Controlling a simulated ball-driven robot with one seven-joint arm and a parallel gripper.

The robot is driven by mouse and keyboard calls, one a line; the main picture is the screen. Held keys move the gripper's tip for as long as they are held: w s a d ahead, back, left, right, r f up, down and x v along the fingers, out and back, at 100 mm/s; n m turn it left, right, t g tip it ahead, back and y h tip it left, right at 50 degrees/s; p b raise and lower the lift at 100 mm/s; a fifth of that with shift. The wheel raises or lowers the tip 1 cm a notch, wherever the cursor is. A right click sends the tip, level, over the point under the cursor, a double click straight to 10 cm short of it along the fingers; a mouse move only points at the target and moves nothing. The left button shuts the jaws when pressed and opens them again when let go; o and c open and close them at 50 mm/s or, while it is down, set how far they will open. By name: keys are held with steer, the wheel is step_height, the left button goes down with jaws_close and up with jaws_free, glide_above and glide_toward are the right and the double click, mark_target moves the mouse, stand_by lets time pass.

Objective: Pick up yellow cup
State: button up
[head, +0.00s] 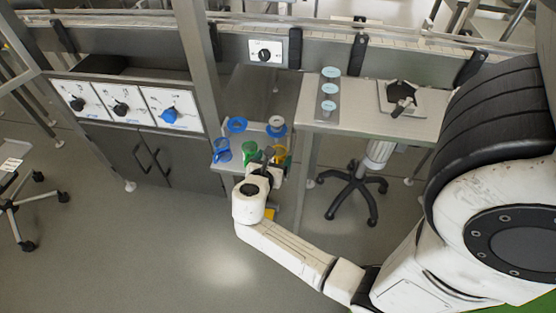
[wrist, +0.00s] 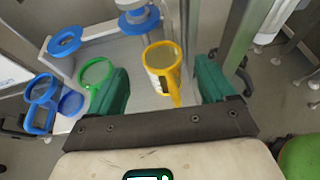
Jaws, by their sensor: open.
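The yellow cup (wrist: 162,58) stands on the small side shelf, its rim and handle yellow and its handle facing my gripper. In the wrist view it shows between the two green fingers of my gripper (wrist: 165,82), which are spread wide and touch nothing that I can see. In the head view my gripper (head: 266,158) is at the shelf and partly hides the yellow cup (head: 281,153). A green cup (wrist: 95,74) stands just left of the left finger, close to it. A blue cup (wrist: 41,92) stands farther left.
A blue ring-shaped piece (wrist: 65,42) and a grey-white piece (wrist: 139,18) sit at the back of the shelf. A metal post (wrist: 190,30) rises right of the yellow cup. A counter (head: 370,118) with light-blue discs lies to the right.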

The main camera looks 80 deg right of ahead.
mark_target(280, 149)
steer(key=x, duration=0.5)
steer(key=shift+s+b, duration=0.15)
steer(key=shift+b, duration=0.25)
steer(key=c, duration=1.1)
